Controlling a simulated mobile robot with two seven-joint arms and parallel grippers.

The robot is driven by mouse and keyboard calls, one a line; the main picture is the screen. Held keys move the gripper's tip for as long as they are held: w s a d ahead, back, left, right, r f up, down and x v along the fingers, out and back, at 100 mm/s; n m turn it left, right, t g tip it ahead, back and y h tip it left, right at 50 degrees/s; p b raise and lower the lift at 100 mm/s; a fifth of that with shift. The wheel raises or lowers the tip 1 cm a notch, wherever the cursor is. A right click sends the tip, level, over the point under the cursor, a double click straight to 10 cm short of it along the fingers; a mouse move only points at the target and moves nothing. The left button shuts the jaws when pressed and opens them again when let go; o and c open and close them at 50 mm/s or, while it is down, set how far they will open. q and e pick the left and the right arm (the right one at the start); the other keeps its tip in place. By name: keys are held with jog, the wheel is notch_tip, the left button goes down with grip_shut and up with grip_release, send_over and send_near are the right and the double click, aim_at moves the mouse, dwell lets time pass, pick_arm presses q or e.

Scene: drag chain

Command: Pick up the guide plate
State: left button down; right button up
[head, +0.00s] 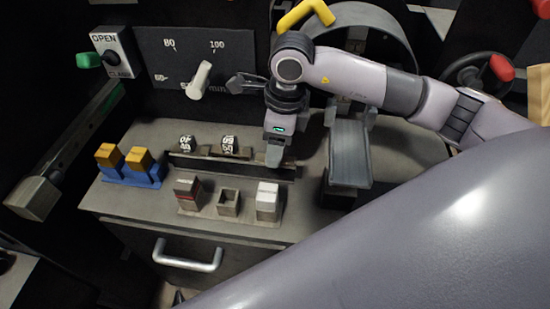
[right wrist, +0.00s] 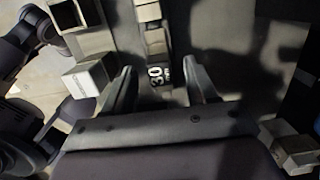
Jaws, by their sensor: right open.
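Small numbered pieces sit in a slotted holder (head: 205,161) on the grey cabinet top; I take these for the guide plates but cannot be sure. Two show in the head view, a left one (head: 187,143) and a middle one (head: 229,146). My right gripper (head: 274,157) points down over the holder's right end and hides what is under it. In the right wrist view my right gripper (right wrist: 159,82) is open, with a piece marked 30 (right wrist: 156,75) between its fingertips. I cannot tell whether they touch it. My left gripper is not in view.
In front of the holder stand a brown block (head: 187,194), an empty square socket (head: 228,203) and a pale block (head: 267,201). Orange blocks in a blue holder (head: 130,175) stand left. A grey channel (head: 348,153) stands right. A dial panel with a white lever (head: 199,79) rises behind.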

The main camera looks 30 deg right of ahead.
grip_shut()
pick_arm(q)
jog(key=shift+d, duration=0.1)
pick_arm(e)
jog(key=shift+r, duration=0.15)
pick_arm(q)
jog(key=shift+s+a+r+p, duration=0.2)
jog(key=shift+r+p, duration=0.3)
jog(key=shift+p, duration=0.5)
pick_arm(e)
notch_tip(320, 180, up, 20)
